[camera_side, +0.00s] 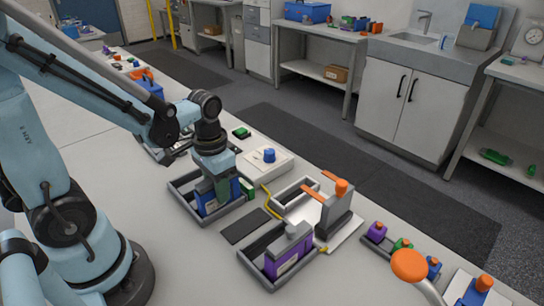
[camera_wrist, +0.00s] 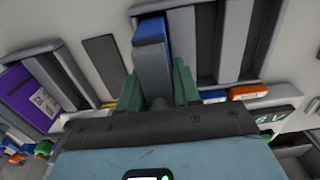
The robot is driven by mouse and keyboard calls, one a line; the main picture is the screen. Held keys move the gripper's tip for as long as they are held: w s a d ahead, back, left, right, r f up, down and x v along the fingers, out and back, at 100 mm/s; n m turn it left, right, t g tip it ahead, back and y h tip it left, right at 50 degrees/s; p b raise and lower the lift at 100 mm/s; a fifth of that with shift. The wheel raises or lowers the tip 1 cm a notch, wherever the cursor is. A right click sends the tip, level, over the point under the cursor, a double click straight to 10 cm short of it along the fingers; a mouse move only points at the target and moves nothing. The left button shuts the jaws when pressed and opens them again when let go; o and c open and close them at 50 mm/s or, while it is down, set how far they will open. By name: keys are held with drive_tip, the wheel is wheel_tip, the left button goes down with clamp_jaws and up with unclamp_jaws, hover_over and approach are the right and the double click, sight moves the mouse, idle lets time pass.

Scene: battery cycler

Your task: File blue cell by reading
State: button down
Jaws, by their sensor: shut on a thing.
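The blue cell (camera_side: 210,205), with a white label, stands in or just over the left grey tray (camera_side: 178,189) in the side view. My gripper (camera_side: 214,186) points down and is shut on its top. In the wrist view the blue cell (camera_wrist: 152,28) shows a grey top between my green fingers (camera_wrist: 158,88). I cannot tell whether it touches the tray floor. A purple cell (camera_side: 289,259) stands in the nearer grey tray (camera_side: 250,262). It also shows at the left of the wrist view (camera_wrist: 28,95).
A dark flat pad (camera_side: 245,226) lies between the two trays. A grey stand with an orange knob (camera_side: 341,188) and a small tray with an orange bar (camera_side: 310,190) are to the right. A white box with a blue knob (camera_side: 269,155) is behind. Bare table lies in front.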

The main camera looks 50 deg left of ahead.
drive_tip(key=shift+f, duration=0.3)
idle(0.5)
drive_tip(key=c, duration=0.7)
unclamp_jaws()
drive_tip(key=shift+r, duration=0.1)
wheel_tip(320, 180, up, 12)
drive_tip(key=shift+f, duration=0.1)
drive_tip(key=shift+w+d+f+t, duration=0.25)
drive_tip(key=shift+w+d+t, duration=0.25)
drive_tip(key=shift+t, duration=0.65)
drive_tip(key=shift+w+d+f+t, duration=0.3)
drive_tip(key=shift+d+t, duration=0.3)
drive_tip(key=shift+t, duration=0.6)
drive_tip(key=shift+w+d+f+t, duration=0.2)
drive_tip(key=shift+w+d+t, duration=0.3)
drive_tip(key=shift+t, duration=0.65)
